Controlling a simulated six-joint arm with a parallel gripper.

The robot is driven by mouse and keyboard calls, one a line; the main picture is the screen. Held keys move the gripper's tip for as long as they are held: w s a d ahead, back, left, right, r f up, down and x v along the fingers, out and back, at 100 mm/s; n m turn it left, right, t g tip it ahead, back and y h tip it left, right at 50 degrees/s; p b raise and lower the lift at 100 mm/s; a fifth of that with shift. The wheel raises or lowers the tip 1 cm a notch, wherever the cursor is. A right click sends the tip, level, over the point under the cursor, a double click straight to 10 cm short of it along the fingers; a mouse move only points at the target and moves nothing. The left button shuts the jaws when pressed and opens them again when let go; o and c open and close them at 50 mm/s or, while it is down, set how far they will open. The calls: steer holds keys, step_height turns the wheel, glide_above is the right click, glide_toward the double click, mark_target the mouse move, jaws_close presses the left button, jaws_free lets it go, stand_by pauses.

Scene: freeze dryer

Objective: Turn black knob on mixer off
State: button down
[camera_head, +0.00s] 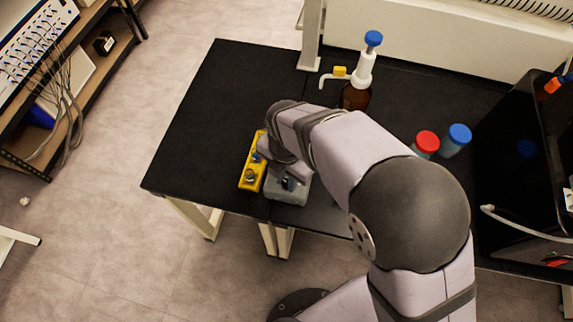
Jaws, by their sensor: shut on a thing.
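The mixer (288,195) is a small grey box at the front edge of the black table, partly covered by my arm. My gripper (291,183) points down over the mixer's front part and is shut on its black knob. The knob is hidden by the fingers and is too small to make out, so its turn position cannot be told.
A yellow rack (246,181) with small vials stands close on the mixer's left. A brown dispenser bottle (355,95) with a blue cap stands behind. A red-capped jar (426,142) and a blue-capped jar (458,136) stand to the right, beside a black machine (515,150). The table's left part is clear.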

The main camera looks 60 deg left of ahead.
mark_target(286, 182)
steer(key=shift+r+n, duration=0.1)
steer(key=shift+n, duration=0.4)
steer(key=c, duration=1.6)
jaws_free()
steer(key=shift+o, duration=0.2)
steer(key=shift+r+b, duration=0.9)
steer(key=shift+r, duration=2.75)
